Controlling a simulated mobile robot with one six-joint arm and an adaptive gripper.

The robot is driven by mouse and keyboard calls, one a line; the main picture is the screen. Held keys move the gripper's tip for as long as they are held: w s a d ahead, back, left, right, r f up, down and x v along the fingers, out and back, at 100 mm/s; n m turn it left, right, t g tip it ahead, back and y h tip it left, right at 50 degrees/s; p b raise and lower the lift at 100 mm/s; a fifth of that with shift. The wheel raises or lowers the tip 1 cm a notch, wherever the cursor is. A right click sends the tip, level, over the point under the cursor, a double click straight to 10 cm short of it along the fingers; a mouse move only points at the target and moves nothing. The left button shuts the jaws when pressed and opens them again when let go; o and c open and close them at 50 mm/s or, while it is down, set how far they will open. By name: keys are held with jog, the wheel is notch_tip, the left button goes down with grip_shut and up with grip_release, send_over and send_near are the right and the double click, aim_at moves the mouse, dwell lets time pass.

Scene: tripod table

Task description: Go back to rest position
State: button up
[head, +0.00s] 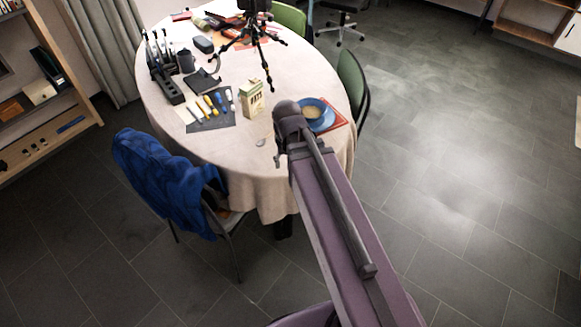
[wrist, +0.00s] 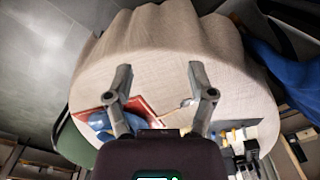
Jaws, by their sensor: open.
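My gripper (wrist: 160,76) is open and empty in the wrist view, with its two fingers spread apart over the cloth-covered round table (wrist: 185,45). In the head view my purple arm reaches up from the bottom to the near right edge of the table (head: 200,148). There the gripper is mostly hidden behind the arm's end; only a small part shows at its left.
An oats carton (head: 251,100), a dark mat (head: 210,112) with tools, and a black tripod (head: 250,38) stand or lie on the table. A chair with a blue jacket (head: 160,180) is at the near left, a green chair (head: 352,85) at right. The floor (head: 470,170) at right is clear.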

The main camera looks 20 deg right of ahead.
jog(key=shift+s+d+n, duration=0.1)
jog(key=shift+s+n, duration=0.4)
jog(key=shift+s, duration=0.75)
jog(key=shift+r+p, duration=0.85)
jog(key=shift+r, duration=0.05)
